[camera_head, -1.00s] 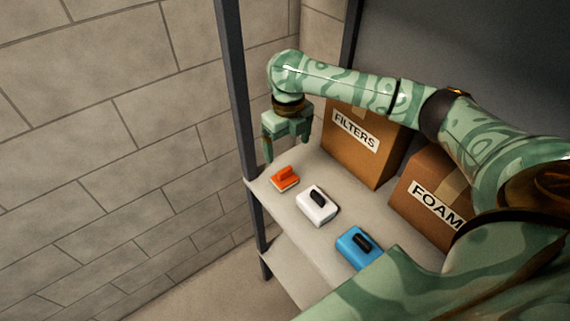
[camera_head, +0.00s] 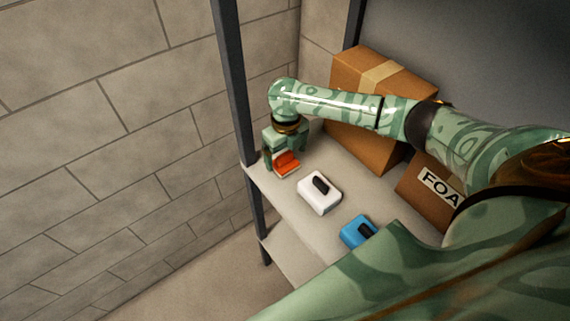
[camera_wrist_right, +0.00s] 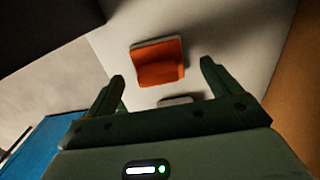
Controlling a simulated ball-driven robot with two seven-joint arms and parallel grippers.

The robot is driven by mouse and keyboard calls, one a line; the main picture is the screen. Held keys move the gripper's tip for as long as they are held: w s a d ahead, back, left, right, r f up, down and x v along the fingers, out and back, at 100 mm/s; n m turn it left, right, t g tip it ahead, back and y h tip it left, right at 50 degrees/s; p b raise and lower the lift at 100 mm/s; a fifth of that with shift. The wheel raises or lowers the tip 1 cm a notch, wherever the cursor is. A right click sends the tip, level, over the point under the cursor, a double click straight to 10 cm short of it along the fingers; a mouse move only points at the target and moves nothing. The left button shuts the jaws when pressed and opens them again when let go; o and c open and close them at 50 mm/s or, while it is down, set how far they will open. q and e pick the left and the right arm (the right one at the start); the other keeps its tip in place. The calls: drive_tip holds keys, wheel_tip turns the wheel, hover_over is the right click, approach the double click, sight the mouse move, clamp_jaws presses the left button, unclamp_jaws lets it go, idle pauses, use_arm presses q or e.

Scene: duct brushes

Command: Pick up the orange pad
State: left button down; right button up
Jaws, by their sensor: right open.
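The orange pad (camera_head: 287,164), a small block with a raised orange grip and a pale base, lies on the shelf near its left end. My right gripper (camera_head: 286,152) points down just above and behind it, open and empty. In the right wrist view the orange pad (camera_wrist_right: 158,62) lies beyond the fingertips, between the two spread fingers (camera_wrist_right: 162,75) as seen from there. A gap to the pad seems to remain, but I cannot tell its size. My left gripper is not in view.
A white pad (camera_head: 318,195) and a blue pad (camera_head: 355,232), each with a dark grip, lie along the pale shelf (camera_head: 290,203). A dark post (camera_head: 232,90) rises at the shelf's left end.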

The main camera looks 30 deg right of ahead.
sight(285, 154)
wheel_tip(285, 154, down, 3)
drive_tip(key=shift+a+f+b, duration=0.1)
drive_tip(key=shift+b, duration=0.2)
drive_tip(key=c, duration=1.1)
drive_tip(key=shift+w+r, duration=0.1)
drive_tip(key=shift+r, duration=0.65)
drive_tip(key=s+a+r+p, duration=0.1)
drive_tip(key=s+a+r, duration=0.2)
drive_tip(key=r, duration=0.1)
drive_tip(key=s+a+r+p, duration=0.2)
drive_tip(key=s+a+r, duration=0.1)
drive_tip(key=a, duration=0.1)
drive_tip(key=s+a+r+p, duration=0.2)
drive_tip(key=s+a+r, duration=0.1)
drive_tip(key=r, duration=0.1)
drive_tip(key=shift+s+a+r, duration=0.2)
drive_tip(key=shift+s+r, duration=0.1)
drive_tip(key=shift+r, duration=0.05)
drive_tip(key=shift+o, duration=0.7)
